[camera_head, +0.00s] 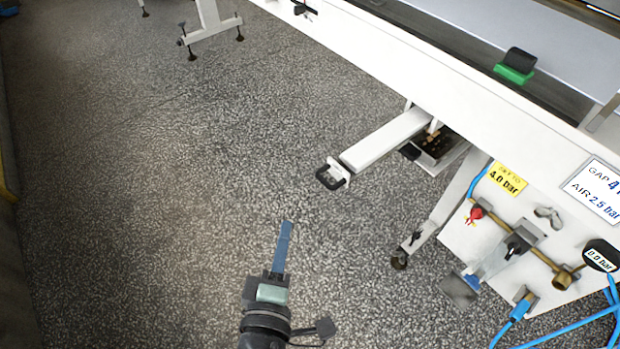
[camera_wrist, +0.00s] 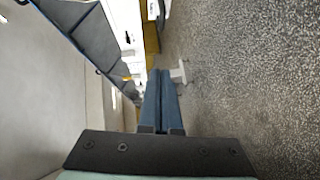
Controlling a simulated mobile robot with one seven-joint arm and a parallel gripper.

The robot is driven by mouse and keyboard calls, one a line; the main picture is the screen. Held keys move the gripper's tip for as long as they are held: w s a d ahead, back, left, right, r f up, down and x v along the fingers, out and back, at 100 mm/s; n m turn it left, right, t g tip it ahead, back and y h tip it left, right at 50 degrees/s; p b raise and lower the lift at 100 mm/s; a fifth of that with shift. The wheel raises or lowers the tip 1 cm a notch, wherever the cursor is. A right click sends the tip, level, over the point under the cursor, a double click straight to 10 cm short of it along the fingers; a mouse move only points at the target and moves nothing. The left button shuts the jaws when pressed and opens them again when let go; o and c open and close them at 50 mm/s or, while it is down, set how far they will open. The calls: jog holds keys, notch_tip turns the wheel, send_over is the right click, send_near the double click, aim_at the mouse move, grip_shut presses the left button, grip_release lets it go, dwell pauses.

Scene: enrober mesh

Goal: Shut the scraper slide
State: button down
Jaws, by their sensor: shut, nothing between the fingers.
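The scraper slide appears to be the long white bar (camera_head: 385,140) that sticks out from under the white machine in the head view. A black handle (camera_head: 331,177) is at its outer end, with a small white bracket beside it. My gripper (camera_head: 286,224) is below and left of the handle in the picture, apart from it, with its blue fingers pressed together and empty. The wrist view shows the closed fingers (camera_wrist: 160,74) from behind. A small white part shows just right of their tips there; I cannot tell what it is. The slide's inner end is hidden under the machine.
The white machine frame (camera_head: 455,75) crosses the upper right. A panel (camera_head: 545,245) with gauge, valves and blue hoses hangs below it. A machine leg with a caster (camera_head: 400,259) stands right of the slide. The speckled floor (camera_head: 150,180) is clear at left.

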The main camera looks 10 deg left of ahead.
jog(key=w+d+f+p, duration=0.1)
jog(key=w+d+f, duration=0.1)
jog(key=w, duration=1)
jog(key=shift+d+f+p, duration=0.2)
jog(key=shift+d+p, duration=0.1)
jog(key=shift+d, duration=0.25)
